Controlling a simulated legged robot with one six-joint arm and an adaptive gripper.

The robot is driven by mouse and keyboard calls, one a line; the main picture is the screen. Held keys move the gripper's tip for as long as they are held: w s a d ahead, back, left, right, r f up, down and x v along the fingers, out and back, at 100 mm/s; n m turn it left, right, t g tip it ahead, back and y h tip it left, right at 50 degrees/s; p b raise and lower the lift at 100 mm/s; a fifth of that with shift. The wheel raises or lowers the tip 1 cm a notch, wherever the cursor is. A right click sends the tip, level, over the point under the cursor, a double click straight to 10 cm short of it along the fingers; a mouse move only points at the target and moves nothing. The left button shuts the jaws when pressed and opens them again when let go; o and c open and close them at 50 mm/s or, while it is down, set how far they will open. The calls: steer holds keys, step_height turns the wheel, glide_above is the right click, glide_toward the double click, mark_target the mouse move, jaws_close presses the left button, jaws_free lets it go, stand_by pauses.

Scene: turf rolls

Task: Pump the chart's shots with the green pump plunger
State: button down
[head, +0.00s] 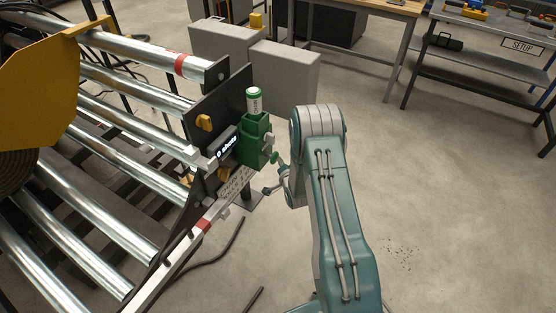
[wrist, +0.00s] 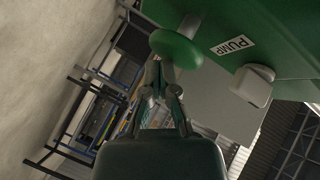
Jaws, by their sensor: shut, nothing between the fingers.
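The green pump (head: 254,150) is mounted at the end of the roller frame, with a green and white canister (head: 254,101) on top. A small black display (head: 228,145) beside it reads "0 shots". The round green plunger knob (wrist: 175,48) shows in the wrist view beside the PUMP label; it also shows in the head view (head: 274,158). My gripper (wrist: 160,72) is shut and empty, its fingertips close to the knob; I cannot tell whether they touch it. In the head view my gripper is partly hidden by my arm. I cannot make out a chart.
Metal rollers (head: 120,165) and a yellow plate (head: 38,85) fill the left side. Grey cabinets (head: 285,75) stand behind the pump. A workbench marked SETUP (head: 490,60) is at the back right. The floor on the right is clear; a dark cable lies below the frame.

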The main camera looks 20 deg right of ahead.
steer(key=shift+w+a, duration=0.5)
steer(key=shift+w, duration=0.1)
stand_by(0.8)
stand_by(0.4)
steer(key=shift+s+d, duration=0.55)
steer(key=shift+s, duration=0.15)
steer(key=shift+s+d, duration=0.5)
steer(key=shift+s, duration=0.2)
steer(key=shift+d, duration=0.1)
steer(key=s+d, duration=0.1)
steer(key=s, duration=0.1)
steer(key=s+d, duration=0.2)
stand_by(0.5)
